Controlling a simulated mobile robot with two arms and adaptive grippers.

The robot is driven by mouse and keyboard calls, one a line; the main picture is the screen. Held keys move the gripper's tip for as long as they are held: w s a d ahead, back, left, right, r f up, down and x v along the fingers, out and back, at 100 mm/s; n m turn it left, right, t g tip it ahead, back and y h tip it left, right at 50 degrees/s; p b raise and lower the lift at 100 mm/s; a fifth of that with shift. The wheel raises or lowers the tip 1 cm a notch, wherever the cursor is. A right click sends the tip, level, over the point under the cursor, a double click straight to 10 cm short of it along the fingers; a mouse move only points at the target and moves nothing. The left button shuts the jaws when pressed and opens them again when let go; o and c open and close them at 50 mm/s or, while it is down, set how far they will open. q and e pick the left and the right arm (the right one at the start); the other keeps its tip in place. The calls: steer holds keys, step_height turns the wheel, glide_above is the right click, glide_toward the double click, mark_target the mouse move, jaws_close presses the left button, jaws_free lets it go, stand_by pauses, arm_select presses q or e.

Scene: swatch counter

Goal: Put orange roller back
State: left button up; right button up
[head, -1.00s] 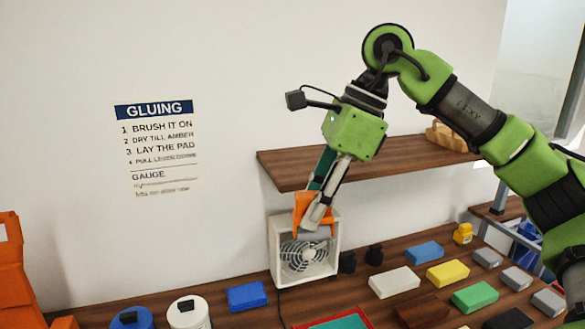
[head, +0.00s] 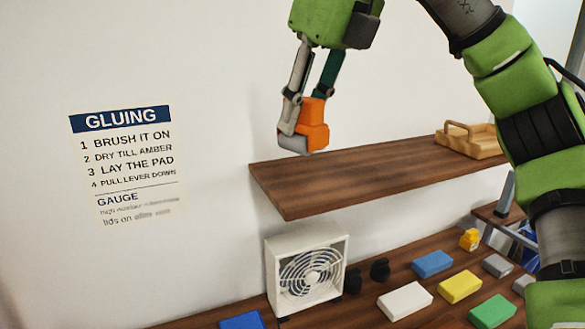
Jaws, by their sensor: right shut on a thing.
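The orange roller (head: 313,113) is a chunky orange piece in the grasp of my right gripper (head: 304,128). That gripper is shut on it, and its fingers cover part of it. The roller hangs in front of the wall, just above the left end of the brown wooden shelf (head: 350,180) in the picture. I cannot tell whether it is over the shelf or in front of it, but it looks clear of the board. My left gripper is not in view.
A wooden tray with a handle (head: 470,140) sits at the shelf's right end; the shelf's left and middle are bare. Below, a white fan (head: 305,270) stands on the counter, with coloured blocks such as a white one (head: 405,301) to its right. A gluing sign (head: 125,160) hangs left.

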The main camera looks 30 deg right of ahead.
steer(key=shift+w+d+f+p, duration=0.15)
steer(key=shift+w+d+f, duration=0.25)
steer(key=shift+w, duration=0.15)
steer(key=shift+w+d+f+p, duration=0.15)
steer(key=shift+w+d+f, duration=0.15)
steer(key=shift+w+d, duration=0.15)
steer(key=w+d+f, duration=0.1)
steer(key=w+f, duration=0.1)
steer(key=w+d+f+p, duration=0.1)
steer(key=w+f, duration=0.1)
steer(key=w, duration=0.1)
steer(key=w+d+f, duration=0.1)
steer(key=w+f, duration=0.2)
steer(key=shift+w+d+f+p, duration=0.1)
steer(key=shift+d+p, duration=0.15)
steer(key=shift+p, duration=0.15)
steer(key=x, duration=0.3)
steer(key=shift+s+d+f, duration=0.25)
steer(key=shift+f, duration=0.2)
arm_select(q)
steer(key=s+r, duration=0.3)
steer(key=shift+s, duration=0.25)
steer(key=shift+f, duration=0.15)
arm_select(e)
steer(key=shift+s+f, duration=0.1)
